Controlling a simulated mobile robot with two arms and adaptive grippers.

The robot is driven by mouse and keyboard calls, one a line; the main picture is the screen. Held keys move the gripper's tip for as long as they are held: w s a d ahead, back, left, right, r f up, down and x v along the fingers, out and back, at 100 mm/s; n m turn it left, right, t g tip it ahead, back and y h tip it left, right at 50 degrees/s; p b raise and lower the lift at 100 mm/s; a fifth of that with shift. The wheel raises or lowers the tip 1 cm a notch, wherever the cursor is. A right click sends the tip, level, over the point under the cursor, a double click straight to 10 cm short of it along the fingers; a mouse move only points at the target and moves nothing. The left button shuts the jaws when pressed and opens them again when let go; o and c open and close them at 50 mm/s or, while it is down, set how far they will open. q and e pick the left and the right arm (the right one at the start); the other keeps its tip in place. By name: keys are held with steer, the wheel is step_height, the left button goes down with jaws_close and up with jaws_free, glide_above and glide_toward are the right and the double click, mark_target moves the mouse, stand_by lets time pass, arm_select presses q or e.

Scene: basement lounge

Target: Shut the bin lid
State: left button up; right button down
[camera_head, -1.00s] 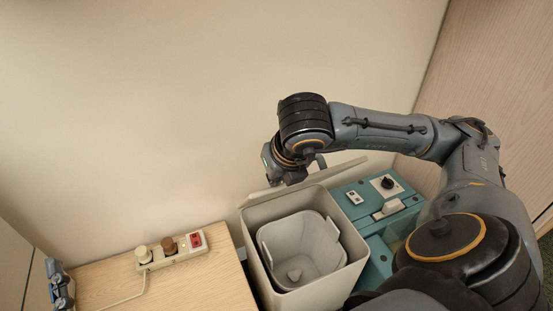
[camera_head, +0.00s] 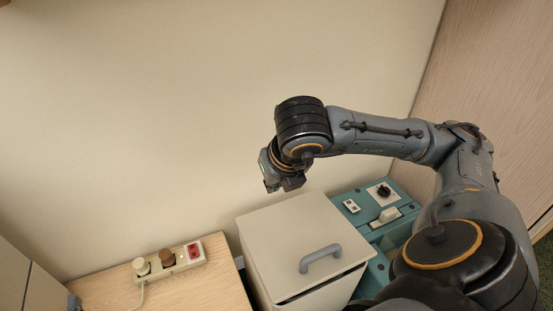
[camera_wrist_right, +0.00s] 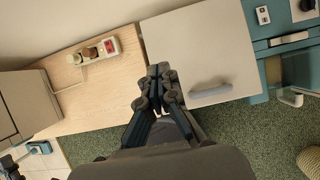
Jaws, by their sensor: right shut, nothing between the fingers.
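The bin (camera_head: 340,293) is a pale box with a flat lid (camera_head: 280,230) that carries a grey handle (camera_head: 320,258). The lid lies over the opening, with a thin dark gap at its front edge in the head view. It hides the inside. In the wrist view the lid (camera_wrist_right: 200,50) looks flat. My right gripper (camera_head: 284,184) is shut and empty, above the lid's far edge near the wall and apart from it in the head view. Its fingers (camera_wrist_right: 158,72) show in the wrist view. A small dark sliver at the lower left may be my left gripper (camera_head: 75,302).
A wooden surface (camera_head: 205,290) left of the bin bears a power strip (camera_head: 170,262) with plugs. A teal unit (camera_head: 365,215) with a knob stands right of the bin. The wall is close behind. Green carpet (camera_wrist_right: 240,125) lies in front.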

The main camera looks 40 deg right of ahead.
arm_select(q)
steer(key=f+g, duration=0.1)
steer(key=s+f+g, duration=0.1)
steer(key=f, duration=0.1)
steer(key=a+f+g+y+p, duration=0.1)
steer(key=f, duration=0.1)
steer(key=shift+s, duration=0.3)
arm_select(e)
step_height(320, 180, up, 6)
steer(key=s, duration=0.1)
steer(key=shift+s+a+r, duration=0.2)
stand_by(0.8)
